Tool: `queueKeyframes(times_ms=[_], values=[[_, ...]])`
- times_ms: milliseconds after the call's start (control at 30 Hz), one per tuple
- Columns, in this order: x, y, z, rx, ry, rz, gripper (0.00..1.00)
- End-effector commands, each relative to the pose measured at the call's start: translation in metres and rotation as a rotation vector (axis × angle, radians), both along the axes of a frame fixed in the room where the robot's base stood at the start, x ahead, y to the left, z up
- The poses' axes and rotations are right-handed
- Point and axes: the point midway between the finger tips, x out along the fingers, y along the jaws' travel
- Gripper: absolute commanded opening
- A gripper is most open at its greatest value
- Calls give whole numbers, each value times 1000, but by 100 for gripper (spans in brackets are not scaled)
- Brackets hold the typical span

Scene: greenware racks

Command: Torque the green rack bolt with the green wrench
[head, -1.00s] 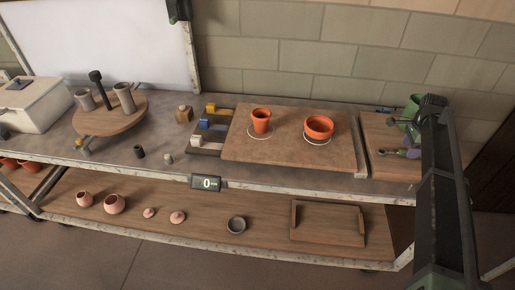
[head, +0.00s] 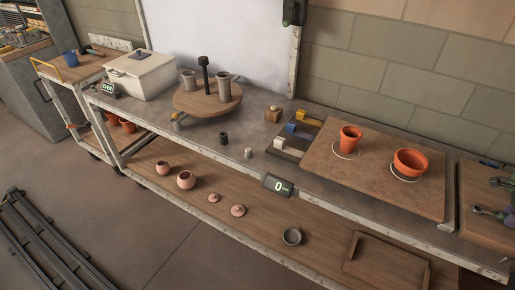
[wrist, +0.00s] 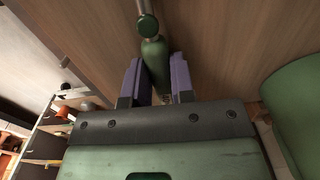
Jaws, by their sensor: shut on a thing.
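In the wrist view my gripper (wrist: 156,82) has its two purple fingers closed on the green handle of the green wrench (wrist: 154,58). A metal shaft and a round green part show beyond the handle, and the rest of the wrench is out of frame. Brown wood lies behind it. I cannot pick out the green rack bolt in either view.
A large green rounded object (wrist: 298,105) is close on the right in the wrist view. In the head view, orange pots (head: 410,162) stand on a board, with a turntable (head: 208,97) and white box (head: 139,74) farther left. A cart (head: 75,70) stands at far left.

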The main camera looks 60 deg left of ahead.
Motion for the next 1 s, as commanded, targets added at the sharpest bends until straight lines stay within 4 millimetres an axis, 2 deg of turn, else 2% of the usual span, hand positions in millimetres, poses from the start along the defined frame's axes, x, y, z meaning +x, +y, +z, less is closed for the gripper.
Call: queueKeyframes(times_ms=[333, 767, 1000], values=[[0, 0, 4, 0, 0, 0, 0], [0, 0, 60, 0, 0, 0, 0], [0, 0, 60, 0, 0, 0, 0]])
